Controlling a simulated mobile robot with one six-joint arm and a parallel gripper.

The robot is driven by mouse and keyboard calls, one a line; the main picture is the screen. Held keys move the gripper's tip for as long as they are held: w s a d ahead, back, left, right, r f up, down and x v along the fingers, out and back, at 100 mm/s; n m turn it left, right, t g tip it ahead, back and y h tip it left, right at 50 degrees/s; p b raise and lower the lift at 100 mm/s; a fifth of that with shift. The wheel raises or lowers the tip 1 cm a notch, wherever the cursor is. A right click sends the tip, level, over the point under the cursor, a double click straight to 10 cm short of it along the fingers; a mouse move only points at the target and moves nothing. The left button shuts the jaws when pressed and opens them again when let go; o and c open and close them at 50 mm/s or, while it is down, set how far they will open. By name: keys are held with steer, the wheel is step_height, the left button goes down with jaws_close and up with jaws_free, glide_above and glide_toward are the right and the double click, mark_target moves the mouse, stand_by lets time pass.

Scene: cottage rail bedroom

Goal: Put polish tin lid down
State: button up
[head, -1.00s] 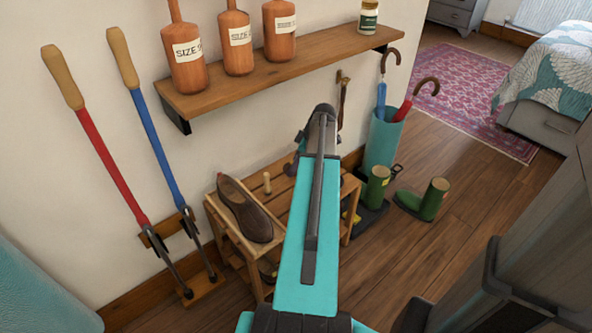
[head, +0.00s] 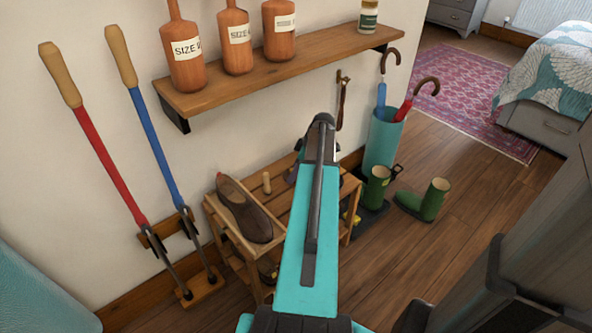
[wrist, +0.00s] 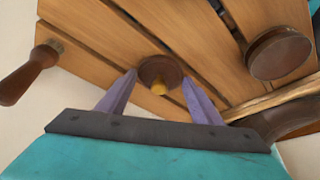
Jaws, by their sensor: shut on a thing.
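In the wrist view my gripper (wrist: 160,82) has its two purple fingers on either side of a small dark brown round piece with a yellow knob (wrist: 159,72), which looks like the polish tin lid. The fingers are shut on it, over the slatted wooden bench (wrist: 105,42). I cannot tell whether the lid touches the slats. A round brown tin-like object (wrist: 280,54) is on the bench to the right, apart from the fingers.
A brown shoe (head: 243,209) is at the bench's left end, near a small upright wooden handle (head: 267,183). A brown handle (wrist: 27,73) sticks out at left in the wrist view. Green boots (head: 424,201) and an umbrella stand (head: 383,140) are right. A shelf (head: 275,67) hangs above.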

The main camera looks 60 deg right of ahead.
steer(key=o, duration=1)
steer(key=p+v, duration=0.2)
steer(key=v, duration=1)
steer(key=shift+s, duration=0.1)
